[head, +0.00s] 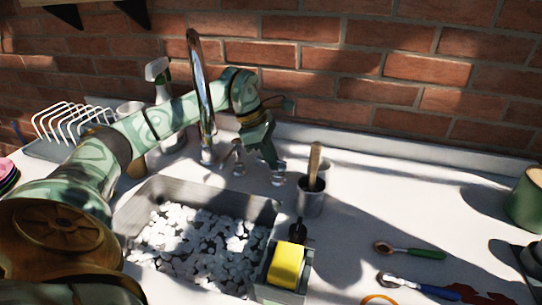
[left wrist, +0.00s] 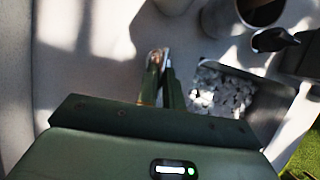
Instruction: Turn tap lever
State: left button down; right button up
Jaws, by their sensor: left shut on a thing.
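The chrome tap (head: 203,95) stands behind the sink with its tall curved spout. A small chrome fitting (head: 238,158) stands just right of its base, and a chrome lever (head: 278,178) stands farther right. My left gripper (head: 270,160) reaches down from behind the spout, with its fingertips at the top of that right lever. In the left wrist view the fingers are close together, shut on a shiny piece (left wrist: 157,57) that looks like the lever; the fingers hide much of it. My right gripper is not in view.
The sink (head: 155,190) holds many white pebbles. A grey cup (head: 310,200) with a wooden handle stands right of the lever. A yellow sponge (head: 287,265) sits in a caddy in front. A spray bottle (head: 158,75) and dish rack (head: 75,125) are at left; the brick wall is behind.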

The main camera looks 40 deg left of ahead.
pick_arm(q)
jog(key=n+p, duration=0.2)
jog(key=n, duration=0.1)
jog(key=n+t+y+p, duration=0.1)
jog(key=shift+s+d, duration=0.3)
jog(key=shift+s, duration=0.05)
jog(key=n+p, duration=0.1)
jog(key=n+y+p, duration=0.1)
jog(key=n, duration=0.1)
jog(key=shift+s+d+t, duration=0.1)
jog(key=shift+d+t, duration=0.15)
jog(key=shift+t, duration=0.05)
jog(key=shift+f+n+y+p, duration=0.15)
jog(key=shift+n+y+p, duration=0.2)
jog(key=shift+n, duration=0.35)
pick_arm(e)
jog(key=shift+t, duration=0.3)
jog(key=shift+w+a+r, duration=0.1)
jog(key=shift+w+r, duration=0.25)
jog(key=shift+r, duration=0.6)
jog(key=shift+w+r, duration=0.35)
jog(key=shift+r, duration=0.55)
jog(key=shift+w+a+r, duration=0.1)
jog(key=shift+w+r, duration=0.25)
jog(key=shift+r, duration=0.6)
